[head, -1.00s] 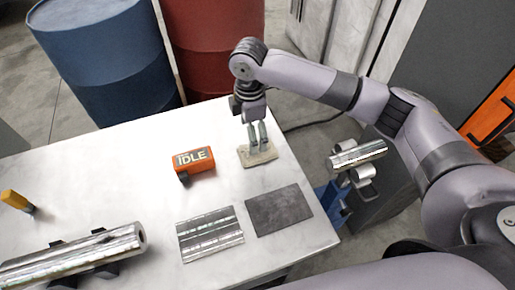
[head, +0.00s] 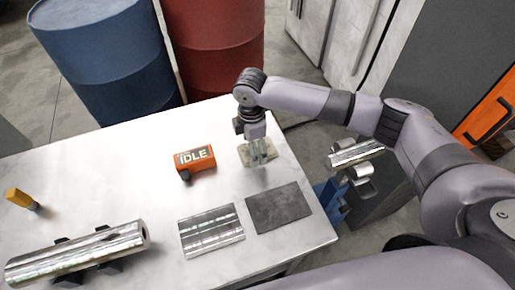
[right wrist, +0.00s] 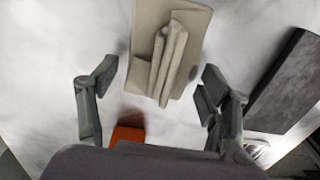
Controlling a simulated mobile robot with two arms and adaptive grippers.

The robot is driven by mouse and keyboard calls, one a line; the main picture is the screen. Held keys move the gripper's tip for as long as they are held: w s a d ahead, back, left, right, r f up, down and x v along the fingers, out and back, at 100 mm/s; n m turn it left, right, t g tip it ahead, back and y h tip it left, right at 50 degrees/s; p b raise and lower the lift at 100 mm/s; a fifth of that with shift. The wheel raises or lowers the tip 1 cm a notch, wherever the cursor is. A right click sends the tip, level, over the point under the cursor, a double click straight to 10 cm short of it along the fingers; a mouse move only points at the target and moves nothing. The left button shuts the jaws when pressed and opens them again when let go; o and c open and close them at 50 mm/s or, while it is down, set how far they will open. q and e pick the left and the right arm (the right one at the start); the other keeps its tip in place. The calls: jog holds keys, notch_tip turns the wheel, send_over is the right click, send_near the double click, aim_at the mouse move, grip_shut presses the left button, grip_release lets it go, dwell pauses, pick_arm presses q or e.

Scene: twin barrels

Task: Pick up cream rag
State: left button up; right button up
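The cream rag (head: 246,152) lies on the white table, right of the orange box and partly hidden behind my right gripper in the head view. In the right wrist view the cream rag (right wrist: 170,50) is a flat folded cloth with a raised ridge in its middle. My right gripper (head: 259,160) points down at the rag's near side. In the right wrist view its two fingers (right wrist: 155,95) are spread wide, with the rag ahead of and between them and nothing gripped. My left gripper is not in view.
An orange box marked IDLE (head: 194,160) stands left of the rag. A dark grey mat (head: 279,208) and a ridged metal plate (head: 211,231) lie nearer. A metal cylinder (head: 80,252) rests on supports at the left. Blue (head: 105,55) and red (head: 213,45) barrels stand behind the table.

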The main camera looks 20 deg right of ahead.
jog(key=c, duration=1)
jog(key=shift+r, duration=0.1)
notch_tip(320, 180, up, 20)
jog(key=shift+f+b, duration=0.1)
jog(key=shift+b, duration=0.95)
jog(key=o, duration=0.6)
jog(key=c, duration=0.5)
